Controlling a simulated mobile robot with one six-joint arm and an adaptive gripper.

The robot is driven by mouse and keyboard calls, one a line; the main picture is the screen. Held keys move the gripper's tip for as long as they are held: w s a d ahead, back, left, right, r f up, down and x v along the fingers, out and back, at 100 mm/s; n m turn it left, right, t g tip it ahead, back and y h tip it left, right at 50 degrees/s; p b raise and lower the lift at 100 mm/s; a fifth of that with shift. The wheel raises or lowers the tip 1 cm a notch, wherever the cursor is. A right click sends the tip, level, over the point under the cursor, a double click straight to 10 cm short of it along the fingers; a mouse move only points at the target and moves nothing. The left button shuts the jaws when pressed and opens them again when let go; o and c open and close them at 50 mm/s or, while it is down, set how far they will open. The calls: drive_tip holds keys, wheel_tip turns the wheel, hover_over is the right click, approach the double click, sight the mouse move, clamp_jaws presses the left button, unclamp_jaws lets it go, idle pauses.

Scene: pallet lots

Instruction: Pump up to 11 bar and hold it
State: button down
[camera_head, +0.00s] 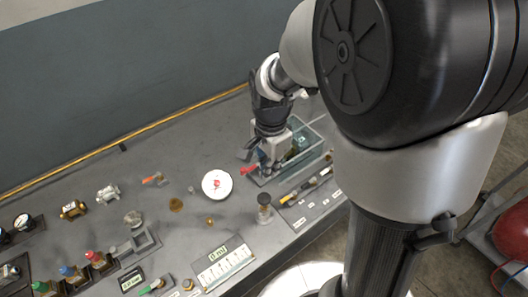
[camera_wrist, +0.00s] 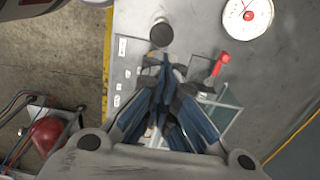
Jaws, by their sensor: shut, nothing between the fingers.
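A round white gauge (camera_head: 217,184) with a red needle or mark lies face up on the bench, left of my gripper in the head view. It also shows at the top right of the wrist view (camera_wrist: 247,18); its numbers are too small to read. A red-handled part (camera_head: 249,169) sits beside my gripper, between it and the gauge; its red handle also shows in the wrist view (camera_wrist: 219,63). My gripper (camera_head: 260,160) is shut and empty, pointing down by the near-left side of a clear tank (camera_head: 318,130). Its fingers also show in the wrist view (camera_wrist: 164,70) and hide part of what lies below.
A black-topped cylinder (camera_head: 264,200) stands near the bench front. A tool tray (camera_head: 305,192) lies right of it. A red tank (camera_head: 513,230) stands on the floor at right.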

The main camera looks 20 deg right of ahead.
sight(269, 196)
wheel_tip(269, 196, down, 10)
drive_tip(key=b, duration=0.2)
drive_tip(key=shift+r+b, duration=0.15)
drive_tip(key=shift+b, duration=0.2)
wheel_tip(269, 196, down, 4)
drive_tip(key=shift+r+b, duration=0.1)
drive_tip(key=shift+b, duration=1.05)
drive_tip(key=shift+r, duration=0.1)
drive_tip(key=shift+r+p, duration=0.35)
drive_tip(key=shift+p, duration=0.1)
wheel_tip(269, 196, up, 13)
drive_tip(key=p, duration=0.5)
drive_tip(key=shift+r+p, duration=0.2)
drive_tip(key=shift+p, duration=0.15)
